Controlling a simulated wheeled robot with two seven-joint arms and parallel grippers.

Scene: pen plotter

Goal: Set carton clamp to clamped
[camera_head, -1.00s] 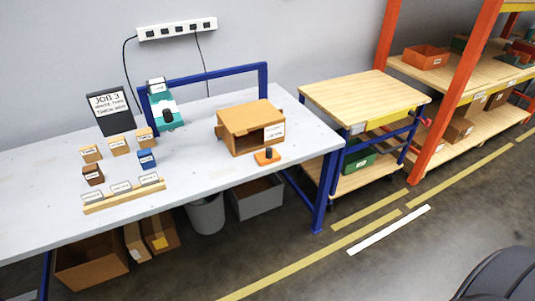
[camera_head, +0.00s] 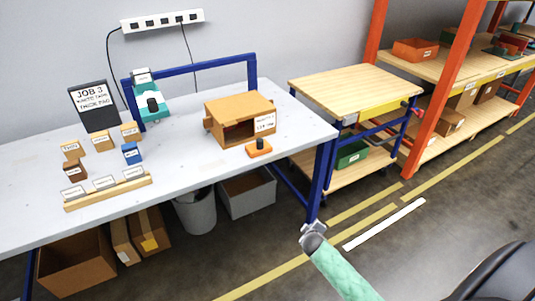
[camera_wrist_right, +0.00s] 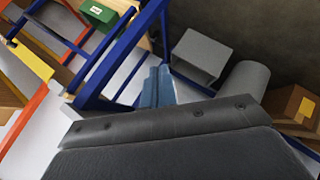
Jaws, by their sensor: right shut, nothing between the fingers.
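An open cardboard carton (camera_head: 225,122) with a white label stands on the grey workbench in the head view. In front of it sits a small orange block with a black knob (camera_head: 259,147), which looks like the carton clamp; its setting is too small to read. My right gripper (camera_head: 313,230) is in front of the bench's right leg, below the tabletop and apart from carton and clamp. It is shut and empty; its fingers also show in the right wrist view (camera_wrist_right: 158,88). My left gripper is not in view.
A teal device (camera_head: 152,105), a job sign (camera_head: 95,106) and several small boxes stand on the bench's left part. A wooden-topped cart (camera_head: 352,90) stands right of the bench. A grey bin (camera_head: 247,193) and cartons are underneath. The bench's front right is clear.

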